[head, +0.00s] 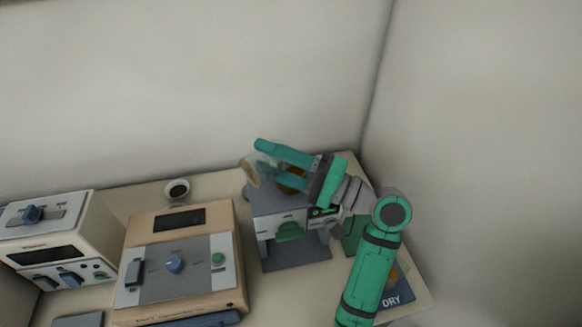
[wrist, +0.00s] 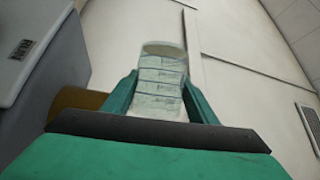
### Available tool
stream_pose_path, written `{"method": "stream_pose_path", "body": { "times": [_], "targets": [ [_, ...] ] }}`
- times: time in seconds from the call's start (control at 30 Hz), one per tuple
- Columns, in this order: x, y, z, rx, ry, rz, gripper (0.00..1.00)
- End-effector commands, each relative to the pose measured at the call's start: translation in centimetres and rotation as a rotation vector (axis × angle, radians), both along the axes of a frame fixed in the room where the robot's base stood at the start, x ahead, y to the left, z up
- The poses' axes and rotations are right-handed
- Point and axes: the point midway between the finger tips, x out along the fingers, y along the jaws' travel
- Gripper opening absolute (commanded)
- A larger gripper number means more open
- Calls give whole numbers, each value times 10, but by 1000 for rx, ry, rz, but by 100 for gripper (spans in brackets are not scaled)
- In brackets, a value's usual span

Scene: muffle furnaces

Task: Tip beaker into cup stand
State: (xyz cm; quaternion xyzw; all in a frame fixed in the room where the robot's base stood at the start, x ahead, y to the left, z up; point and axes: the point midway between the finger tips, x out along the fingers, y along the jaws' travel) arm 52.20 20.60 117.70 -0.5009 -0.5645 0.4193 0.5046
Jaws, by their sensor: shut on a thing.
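A clear beaker with printed graduation marks (wrist: 160,72) is held between the two fingers of my gripper (wrist: 160,96) in the wrist view. In the head view my gripper (head: 262,158) is shut on the beaker (head: 250,172), which is tilted, its pale yellowish end at the left. It is above the back left of a grey device with green parts (head: 290,214). An amber round thing (head: 292,180) shows partly behind the gripper; it may be the brown thing (wrist: 76,100) left of the fingers in the wrist view. I cannot tell for certain which thing is the cup stand.
A small white cup-like thing with a dark middle (head: 177,190) stands at the table's back. A beige box with a knob (head: 172,264) and a white furnace-like box (head: 58,240) stand to the left. Walls close off the back and right. A blue "DRY" label (head: 392,298) is at right.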

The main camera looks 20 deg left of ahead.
Motion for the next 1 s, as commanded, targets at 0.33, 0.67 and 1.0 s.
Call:
{"method": "stream_pose_path", "body": {
  "times": [0.33, 0.67, 1.0],
  "targets": [
    [-12, 6, 2, -151, -292, 1, 10],
    [-17, 9, 9, -228, -442, 0, 10],
    [-21, 11, 12, -312, -601, 1, 10]
  ]
}}
